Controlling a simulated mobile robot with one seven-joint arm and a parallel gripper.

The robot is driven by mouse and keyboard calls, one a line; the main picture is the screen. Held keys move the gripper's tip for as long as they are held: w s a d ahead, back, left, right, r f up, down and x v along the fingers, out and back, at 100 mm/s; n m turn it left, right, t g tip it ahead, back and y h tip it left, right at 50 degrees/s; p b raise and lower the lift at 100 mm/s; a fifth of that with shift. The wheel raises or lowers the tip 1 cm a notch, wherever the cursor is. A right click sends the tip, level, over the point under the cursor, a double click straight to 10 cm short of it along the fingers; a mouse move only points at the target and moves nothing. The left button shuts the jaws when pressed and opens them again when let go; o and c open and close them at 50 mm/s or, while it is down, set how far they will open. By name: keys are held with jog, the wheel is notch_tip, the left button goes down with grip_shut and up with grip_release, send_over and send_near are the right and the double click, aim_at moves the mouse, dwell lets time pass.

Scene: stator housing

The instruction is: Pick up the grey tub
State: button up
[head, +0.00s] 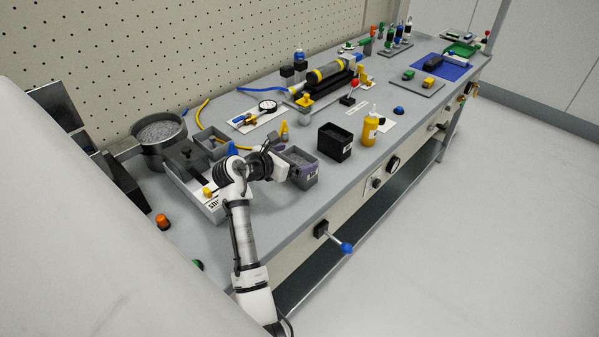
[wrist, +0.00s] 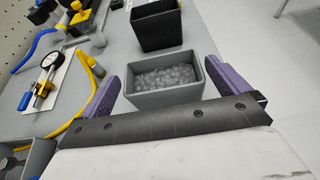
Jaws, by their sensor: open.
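The grey tub (wrist: 165,97) is an open rectangular box holding pale, rounded pieces, seen in the middle of the wrist view. In the head view the grey tub (head: 300,157) stands upright near the front edge of the bench. My gripper (wrist: 161,72) is open, with one purple finger on the left of the tub and one on the right. The right finger looks very close to the tub's side; I cannot tell whether it touches. In the head view my gripper (head: 296,167) is low at the tub, and partly hides it.
A black bin (head: 335,142) stands just beyond the tub, with a yellow bottle (head: 370,128) to its right. A dial gauge (wrist: 49,60) lies on a white card to the left. A round grey pan (head: 158,134) and a grey fixture stand at the left.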

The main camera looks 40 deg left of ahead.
jog(key=shift+w+d+f+b, duration=0.1)
jog(key=shift+w+f+b, duration=0.6)
jog(key=shift+w+b, duration=0.45)
jog(key=shift+w, duration=0.15)
jog(key=shift+r, duration=0.1)
jog(key=c, duration=1.1)
jog(key=shift+c, duration=0.5)
jog(key=shift+r, duration=0.15)
